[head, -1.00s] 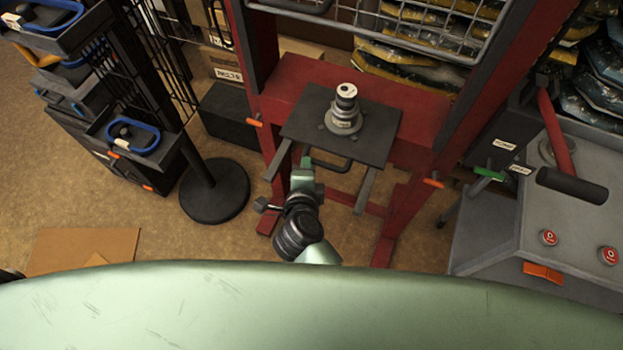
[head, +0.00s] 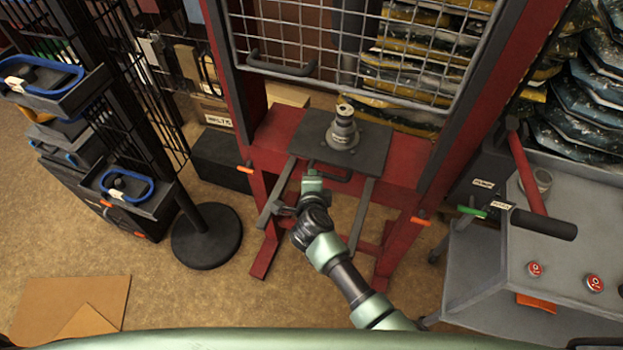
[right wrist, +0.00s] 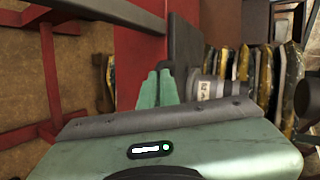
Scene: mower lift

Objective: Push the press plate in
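The dark press plate (head: 372,150) lies on two grey rails in the red press frame (head: 275,130). Long lengths of rail show in front of it. A grey stepped cylinder with a label (head: 342,132) stands upright on the plate; it shows also in the right wrist view (right wrist: 208,88). A dark handle (head: 338,178) is at the plate's front edge. My right gripper (head: 312,175) is at the front edge by the handle's left end. Its green fingers (right wrist: 160,86) are together, with nothing visible between them. Whether they touch the plate is unclear. My left gripper is not in view.
A wire mesh guard (head: 365,50) is above the plate. A grey cart (head: 560,250) with a red lever stands at the right. A black round stand base (head: 207,237) is at the left. Cardboard (head: 72,305) lies on the floor.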

